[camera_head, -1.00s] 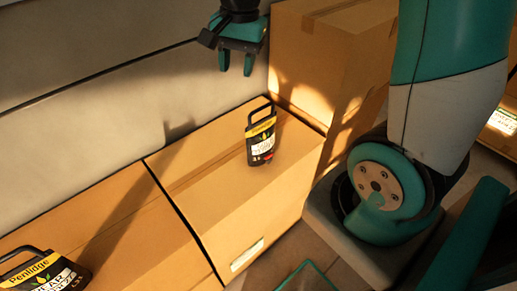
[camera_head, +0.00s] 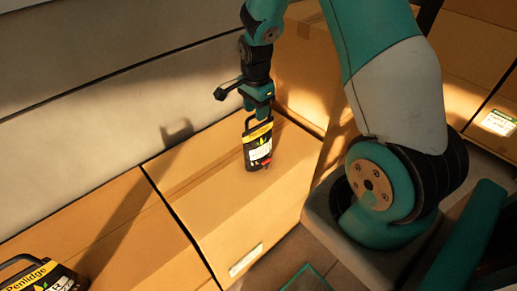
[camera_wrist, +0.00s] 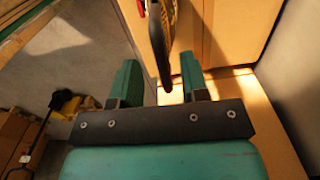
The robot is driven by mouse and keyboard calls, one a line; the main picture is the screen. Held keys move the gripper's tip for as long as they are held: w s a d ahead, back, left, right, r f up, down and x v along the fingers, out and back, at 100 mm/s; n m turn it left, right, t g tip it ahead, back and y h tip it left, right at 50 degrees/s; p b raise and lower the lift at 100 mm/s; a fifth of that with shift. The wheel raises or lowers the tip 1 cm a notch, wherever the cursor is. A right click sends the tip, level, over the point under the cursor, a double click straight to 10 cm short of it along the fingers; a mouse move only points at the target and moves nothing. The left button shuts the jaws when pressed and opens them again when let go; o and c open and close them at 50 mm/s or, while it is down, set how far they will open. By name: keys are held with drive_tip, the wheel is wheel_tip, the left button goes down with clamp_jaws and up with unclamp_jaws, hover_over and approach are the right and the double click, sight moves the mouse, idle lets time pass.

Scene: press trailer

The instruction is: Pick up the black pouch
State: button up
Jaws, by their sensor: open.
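The black pouch (camera_head: 257,152), with a yellow band and a white label, stands upright on a cardboard box (camera_head: 223,190) in the head view. My gripper (camera_head: 258,110) is directly above it, pointing down, with its fingers at the pouch's top handle. In the wrist view the open fingers (camera_wrist: 158,82) stand on either side of the pouch's dark handle (camera_wrist: 158,40). The handle's end shows between them with a gap at the sides. I cannot tell whether either finger touches it.
A second black and yellow pouch (camera_head: 42,277) lies on a box at the lower left. A taller cardboard box (camera_head: 306,65) stands behind at the right. A pale wall (camera_head: 100,90) runs along the left. The box top around the pouch is clear.

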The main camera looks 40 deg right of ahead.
drive_tip(key=p, duration=0.2)
hover_over(257, 141)
drive_tip(key=w, duration=0.1)
wheel_tip(257, 141, down, 5)
drive_tip(key=shift+d+f, duration=0.1)
drive_tip(key=shift+d, duration=0.05)
clamp_jaws()
drive_tip(key=shift+w, duration=0.1)
idle(1.0)
